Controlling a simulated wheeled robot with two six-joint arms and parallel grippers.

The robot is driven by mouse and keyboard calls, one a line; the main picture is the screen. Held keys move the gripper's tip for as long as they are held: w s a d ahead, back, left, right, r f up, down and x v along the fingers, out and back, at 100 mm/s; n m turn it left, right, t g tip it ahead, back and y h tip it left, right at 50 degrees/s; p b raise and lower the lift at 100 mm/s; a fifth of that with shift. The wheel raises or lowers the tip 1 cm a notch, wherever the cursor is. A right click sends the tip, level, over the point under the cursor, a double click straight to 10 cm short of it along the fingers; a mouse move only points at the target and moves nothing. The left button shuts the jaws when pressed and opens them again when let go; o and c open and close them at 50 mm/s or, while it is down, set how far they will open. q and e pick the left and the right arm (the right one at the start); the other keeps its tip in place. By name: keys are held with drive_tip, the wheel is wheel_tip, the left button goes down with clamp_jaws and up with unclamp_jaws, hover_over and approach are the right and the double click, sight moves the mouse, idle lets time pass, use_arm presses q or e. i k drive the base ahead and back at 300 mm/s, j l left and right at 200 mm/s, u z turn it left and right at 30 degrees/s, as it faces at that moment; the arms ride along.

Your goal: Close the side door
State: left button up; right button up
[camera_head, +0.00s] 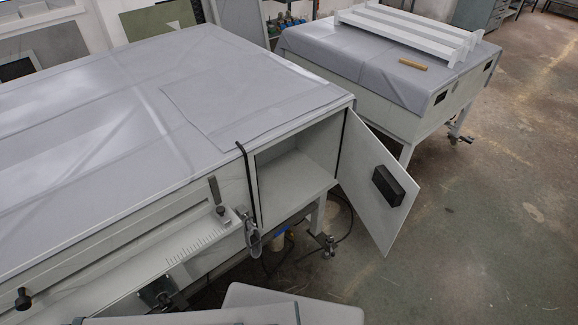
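The side door (372,165) is a flat pale panel on the end of the long plate processor (110,135). It stands wide open, swung out to the right from the right edge of the opening. A black block-shaped handle (388,186) is on its visible face. The compartment (295,172) behind it is open and looks empty. Neither of my grippers shows in this view, so nothing is seen touching the door.
A metal latch (251,236) and a ruler-marked ledge (200,240) are on the processor's near side. A second covered machine (350,60) with white bars stands behind. A cable and a caster foot (328,246) are below the compartment. The floor (480,240) to the right is clear.

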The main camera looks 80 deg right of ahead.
sight(382, 193)
drive_tip(key=k+z, duration=0.2)
drive_tip(key=k, duration=0.25)
drive_tip(key=z, duration=3.95)
drive_tip(key=i+l+z, duration=0.1)
drive_tip(key=z, duration=0.75)
drive_tip(key=i+l+u, duration=0.15)
drive_tip(key=i, duration=0.3)
drive_tip(key=i+l+u, duration=0.15)
drive_tip(key=i, duration=0.25)
drive_tip(key=i+l+u, duration=0.15)
drive_tip(key=i, duration=0.3)
drive_tip(key=i+j+u, duration=0.15)
drive_tip(key=i+u, duration=0.75)
drive_tip(key=i+l+u, duration=0.15)
drive_tip(key=i+u, duration=0.4)
drive_tip(key=u, duration=0.3)
drive_tip(key=i+u, duration=0.15)
drive_tip(key=u, duration=1.85)
